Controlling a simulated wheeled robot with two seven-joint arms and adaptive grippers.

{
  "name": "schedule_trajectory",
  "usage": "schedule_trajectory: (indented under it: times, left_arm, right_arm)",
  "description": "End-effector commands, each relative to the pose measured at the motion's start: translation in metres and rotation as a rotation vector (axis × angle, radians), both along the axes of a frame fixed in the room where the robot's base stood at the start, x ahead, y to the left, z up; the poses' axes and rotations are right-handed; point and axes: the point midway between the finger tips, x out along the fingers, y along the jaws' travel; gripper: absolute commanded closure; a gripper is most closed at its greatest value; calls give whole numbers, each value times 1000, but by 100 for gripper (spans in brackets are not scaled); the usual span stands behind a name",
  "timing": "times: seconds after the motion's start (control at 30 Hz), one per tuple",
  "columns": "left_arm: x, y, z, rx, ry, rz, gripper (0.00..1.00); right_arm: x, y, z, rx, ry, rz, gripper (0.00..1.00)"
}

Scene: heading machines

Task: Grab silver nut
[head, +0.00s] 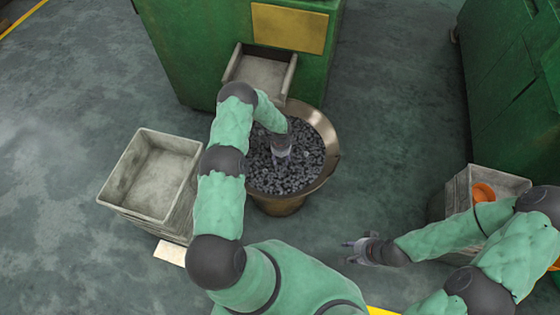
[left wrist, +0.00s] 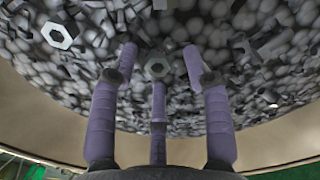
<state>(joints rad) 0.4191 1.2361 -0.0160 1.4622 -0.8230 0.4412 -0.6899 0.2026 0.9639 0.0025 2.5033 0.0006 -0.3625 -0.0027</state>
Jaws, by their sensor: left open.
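A tan bowl (head: 328,150) is heaped with many small grey metal pieces. My left gripper (head: 282,156) reaches down into the bowl over the pieces. In the left wrist view its purple fingers (left wrist: 158,62) are spread open, with nothing clamped. A grey hexagonal nut (left wrist: 157,68) lies among the pieces between the fingertips. A brighter silver nut (left wrist: 58,35) lies at the upper left, outside the fingers. In the head view single nuts are too small to tell. My right gripper (head: 354,251) is over the floor at the right, empty, its fingers apart.
A green machine (head: 190,50) with a chute (head: 262,72) stands behind the bowl. An empty pale crate (head: 150,180) sits left of the bowl. A crate at the right (head: 510,185) holds an orange item (head: 484,192).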

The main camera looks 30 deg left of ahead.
Motion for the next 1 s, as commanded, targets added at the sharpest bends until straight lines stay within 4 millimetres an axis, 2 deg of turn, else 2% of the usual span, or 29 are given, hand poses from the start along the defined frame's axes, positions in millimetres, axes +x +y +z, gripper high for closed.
schedule_trajectory:
  times: [0.07, 0.23, 0.27, 0.73, 0.87, 0.93, 1.0]
  left_arm:
    - [0, 0, 0, 0, 0, 0, 52]
    - [0, 0, 0, -1, 1, 0, 97]
    - [0, 0, 0, -1, 1, 0, 100]
    - [0, 0, 6, -1, 1, -1, 100]
    - [0, 0, 20, 1, -1, -1, 100]
    - [1, 0, 34, 1, -1, -1, 100]
    - [-7, -4, 46, -1, 1, -2, 100]
  right_arm:
    - [0, 0, 0, 0, 0, 0, 60]
    - [0, 0, 0, 0, 0, 0, 60]
    - [0, 0, 0, 0, 0, 0, 60]
    - [0, 0, 3, 0, 0, 0, 60]
    - [0, 0, 10, 0, 0, 0, 60]
    - [0, 0, 16, 0, 0, 0, 60]
    - [0, 0, 21, 0, 0, 0, 60]
